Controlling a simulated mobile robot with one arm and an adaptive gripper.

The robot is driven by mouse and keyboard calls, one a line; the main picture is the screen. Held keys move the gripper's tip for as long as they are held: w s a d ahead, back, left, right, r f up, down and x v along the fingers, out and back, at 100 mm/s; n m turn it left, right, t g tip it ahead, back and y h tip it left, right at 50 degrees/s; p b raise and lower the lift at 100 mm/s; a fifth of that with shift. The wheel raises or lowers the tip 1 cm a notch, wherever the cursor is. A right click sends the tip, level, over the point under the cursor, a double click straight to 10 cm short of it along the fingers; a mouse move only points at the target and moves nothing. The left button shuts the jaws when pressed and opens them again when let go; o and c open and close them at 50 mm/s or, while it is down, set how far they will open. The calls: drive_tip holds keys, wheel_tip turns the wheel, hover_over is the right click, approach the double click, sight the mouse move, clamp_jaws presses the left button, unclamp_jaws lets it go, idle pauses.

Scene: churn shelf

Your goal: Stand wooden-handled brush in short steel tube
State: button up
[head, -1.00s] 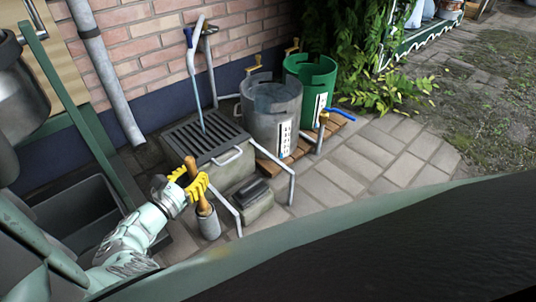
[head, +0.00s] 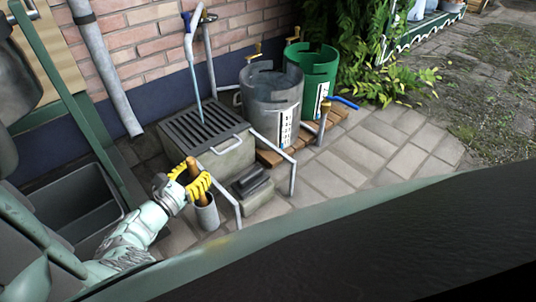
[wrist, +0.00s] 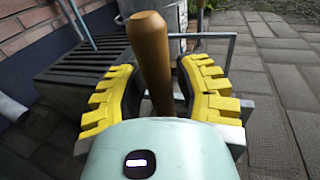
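The brush's wooden handle (head: 193,171) rises upright, slightly tilted, from the mouth of the short steel tube (head: 207,216), which stands on the paving. The brush's lower end is hidden inside the tube. In the wrist view the handle (wrist: 150,50) stands between the yellow fingers. My gripper (head: 190,184) has its fingers spread around the handle, with a gap visible on either side of it in the wrist view (wrist: 161,95). The tube is hidden in the wrist view.
A concrete drain box with a dark grate (head: 203,127) and a low block (head: 251,188) stand behind the tube, with grey rails (head: 293,172) close by. Grey (head: 268,100) and green (head: 315,75) churns stand farther back. Open paving lies to the right.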

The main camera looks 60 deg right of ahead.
drive_tip(key=o, duration=0.4)
drive_tip(key=shift+c, duration=0.2)
drive_tip(key=shift+a, duration=0.1)
drive_tip(key=shift+a, duration=0.6)
drive_tip(key=a, duration=1)
drive_tip(key=shift+s+a+r, duration=0.15)
drive_tip(key=shift+s+a, duration=0.15)
drive_tip(key=shift+s, duration=0.1)
drive_tip(key=shift+r, duration=0.1)
